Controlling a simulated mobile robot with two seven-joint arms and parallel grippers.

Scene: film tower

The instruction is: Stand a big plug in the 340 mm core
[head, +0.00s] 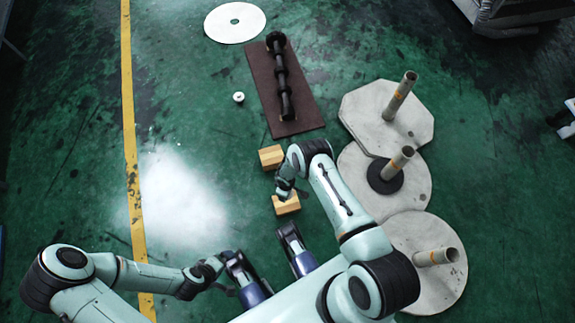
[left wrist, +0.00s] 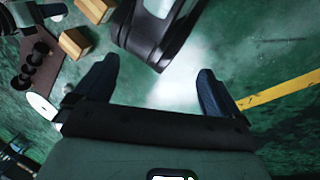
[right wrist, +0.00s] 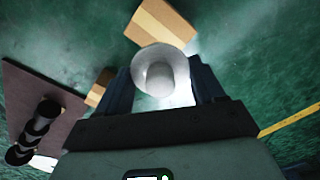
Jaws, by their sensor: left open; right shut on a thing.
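A white flanged plug (right wrist: 160,77) is between the fingers of my right gripper (right wrist: 162,95), which is shut on it. In the head view my right gripper (head: 282,190) is over the floor beside two cardboard boxes. Three tan tube cores stand on pale plates at the right: a far one (head: 403,92), a middle one (head: 396,164) with a black ring at its foot, and a near one (head: 436,257). I cannot tell which is 340 mm. My left gripper (left wrist: 153,95) is open and empty, low near my base. A small white plug-like piece (head: 238,97) lies on the floor.
Two cardboard boxes, a farther one (head: 271,157) and a nearer one (head: 288,206), sit left of the plates. A brown mat (head: 305,113) carries a row of black pieces (head: 283,75). A white disc (head: 235,22) lies at the back. The floor at left is clear.

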